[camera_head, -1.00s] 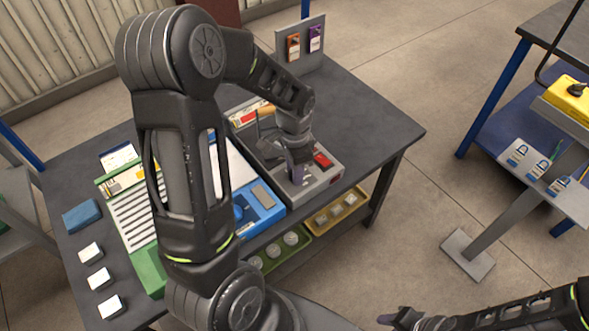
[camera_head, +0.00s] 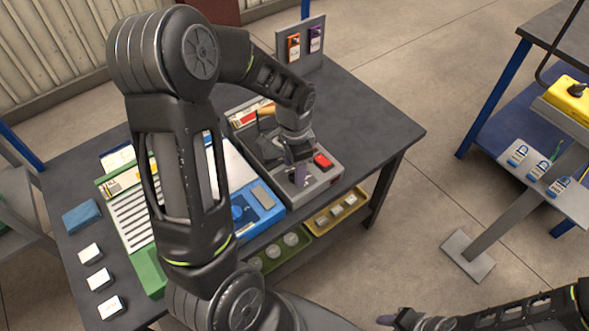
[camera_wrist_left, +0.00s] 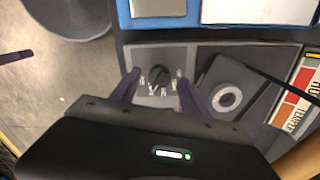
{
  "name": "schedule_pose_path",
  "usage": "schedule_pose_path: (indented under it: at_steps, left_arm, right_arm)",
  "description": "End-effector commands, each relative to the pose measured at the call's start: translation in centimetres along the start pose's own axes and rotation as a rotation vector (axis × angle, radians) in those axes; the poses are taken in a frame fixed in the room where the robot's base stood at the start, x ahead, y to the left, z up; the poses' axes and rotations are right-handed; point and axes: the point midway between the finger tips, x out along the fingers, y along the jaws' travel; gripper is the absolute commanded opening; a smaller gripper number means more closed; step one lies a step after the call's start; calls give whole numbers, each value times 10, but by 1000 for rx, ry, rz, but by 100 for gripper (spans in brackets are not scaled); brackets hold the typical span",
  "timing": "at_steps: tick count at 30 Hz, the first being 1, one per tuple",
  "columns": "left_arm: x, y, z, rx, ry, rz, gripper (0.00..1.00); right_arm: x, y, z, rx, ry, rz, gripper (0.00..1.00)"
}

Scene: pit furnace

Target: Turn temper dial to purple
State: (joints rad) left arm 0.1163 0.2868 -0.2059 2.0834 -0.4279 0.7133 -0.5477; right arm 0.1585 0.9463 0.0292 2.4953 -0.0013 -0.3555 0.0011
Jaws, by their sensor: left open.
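The grey temper unit (camera_head: 318,187) sits on the dark workbench, with a red button on its right side and a coloured label at its back. My left gripper (camera_head: 299,174) points down over the front part of this unit and hides what lies under it. In the left wrist view the left gripper (camera_wrist_left: 158,82) is open, with its two purple fingers apart over a grey panel. The TEMPER label (camera_wrist_left: 292,105) is at the right. My right gripper (camera_head: 395,318) is low at the bottom right, its jaws unclear.
A blue unit (camera_head: 262,212) stands close left of the grey unit. A panel with orange and purple tags (camera_head: 300,45) stands at the bench's back edge. Green and yellow trays (camera_head: 350,198) lie below the bench top. The bench's right part is clear.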

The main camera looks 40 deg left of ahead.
Motion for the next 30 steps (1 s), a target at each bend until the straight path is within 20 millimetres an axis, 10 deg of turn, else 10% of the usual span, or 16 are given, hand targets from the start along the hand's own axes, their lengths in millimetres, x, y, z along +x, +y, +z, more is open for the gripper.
schedule_pose_path:
  at_steps: [12,30]
  left_arm:
    - [-61,0,0,1,2,-2,53]
    - [-65,0,0,1,0,0,53]
  right_arm:
    - [2,1,0,0,0,0,36]
    - [2,1,0,0,0,0,36]
